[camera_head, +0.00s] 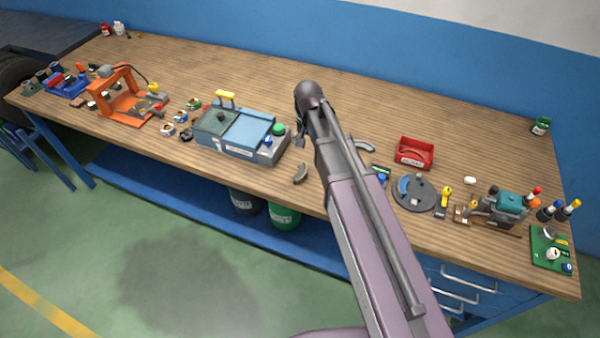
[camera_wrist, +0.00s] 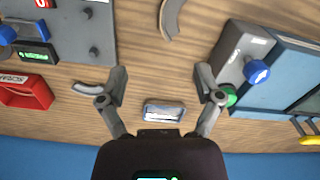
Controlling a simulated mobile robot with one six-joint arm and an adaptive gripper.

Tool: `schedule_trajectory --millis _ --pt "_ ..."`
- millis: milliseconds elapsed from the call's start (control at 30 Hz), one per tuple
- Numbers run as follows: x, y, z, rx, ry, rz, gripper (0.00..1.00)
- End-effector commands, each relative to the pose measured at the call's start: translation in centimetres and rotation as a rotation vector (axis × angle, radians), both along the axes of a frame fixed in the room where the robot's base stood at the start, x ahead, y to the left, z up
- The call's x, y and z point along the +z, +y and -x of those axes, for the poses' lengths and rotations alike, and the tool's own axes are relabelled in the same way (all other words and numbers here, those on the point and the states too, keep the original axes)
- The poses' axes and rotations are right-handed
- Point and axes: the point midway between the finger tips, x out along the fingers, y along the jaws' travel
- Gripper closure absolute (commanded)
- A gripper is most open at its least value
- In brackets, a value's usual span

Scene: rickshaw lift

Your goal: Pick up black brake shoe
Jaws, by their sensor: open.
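No shoe looks plainly black. One curved dark grey shoe-like piece (camera_head: 300,174) lies on the bench near its front edge, left of my arm; it is cut off at the top of the wrist view (camera_wrist: 168,18). A second, lighter grey curved piece (camera_head: 362,145) lies right of my arm; in the wrist view (camera_wrist: 91,88) it is beside my left finger, partly covered by it. My gripper (camera_wrist: 163,80) is open and empty above the bench, with fingers wide apart. My arm hides part of the bench in the head view.
A small labelled box (camera_wrist: 164,111) lies between the fingers in view. A blue-grey machine (camera_head: 240,130) stands left of my arm. A red bin (camera_head: 414,153) and a round grey plate (camera_head: 418,202) are at the right. The back of the bench is mostly clear.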

Motion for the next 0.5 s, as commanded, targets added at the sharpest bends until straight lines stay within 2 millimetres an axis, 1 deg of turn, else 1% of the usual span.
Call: schedule_trajectory --millis 33,133,500 --pt "0.13 0.87 -0.60 -0.004 0.000 0.000 0.16" --pt "0.16 1.66 -0.81 -0.009 0.000 0.000 0.16" --pt "0.10 1.80 -0.74 -0.010 0.000 0.000 0.16"
